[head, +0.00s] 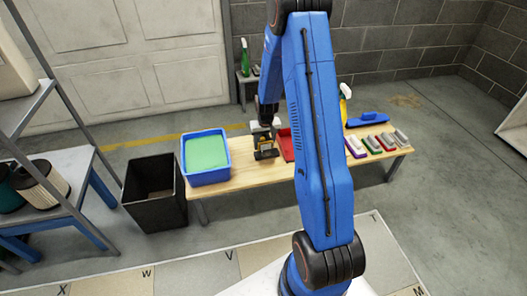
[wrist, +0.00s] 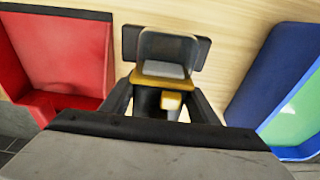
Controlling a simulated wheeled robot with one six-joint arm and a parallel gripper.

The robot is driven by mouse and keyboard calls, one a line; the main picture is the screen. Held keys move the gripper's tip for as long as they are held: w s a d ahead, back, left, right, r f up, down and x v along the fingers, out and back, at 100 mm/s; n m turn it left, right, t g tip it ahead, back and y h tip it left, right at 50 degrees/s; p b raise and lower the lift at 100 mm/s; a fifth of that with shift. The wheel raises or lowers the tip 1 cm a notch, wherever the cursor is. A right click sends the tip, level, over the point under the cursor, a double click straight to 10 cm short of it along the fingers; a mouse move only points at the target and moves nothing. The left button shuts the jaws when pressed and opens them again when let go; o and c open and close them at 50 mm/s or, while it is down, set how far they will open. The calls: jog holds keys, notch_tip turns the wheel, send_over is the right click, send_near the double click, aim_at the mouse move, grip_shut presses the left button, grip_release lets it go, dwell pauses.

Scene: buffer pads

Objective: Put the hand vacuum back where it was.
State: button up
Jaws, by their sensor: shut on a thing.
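My gripper (wrist: 162,108) is shut on the hand vacuum (wrist: 165,68), which has a dark grey body with a yellow band and a small yellow part. Its dark fingers lie on either side of the vacuum in the wrist view. In the head view the vacuum (head: 265,152) is upright at the wooden bench (head: 240,176), between the blue tub and the red tray. I cannot tell whether it touches the bench top. My arm hides part of the bench to the right.
A blue tub (head: 206,178) with green contents stands left of the vacuum, a red tray (head: 286,143) right. A black bin (head: 155,194) stands left of the bench. Several brushes (head: 372,145), a blue object (head: 368,119) and a yellow bottle (head: 345,92) are at the right.

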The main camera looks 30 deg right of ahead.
jog(key=shift+f, duration=2.35)
jog(key=shift+f, duration=0.1)
jog(key=o, duration=1.4)
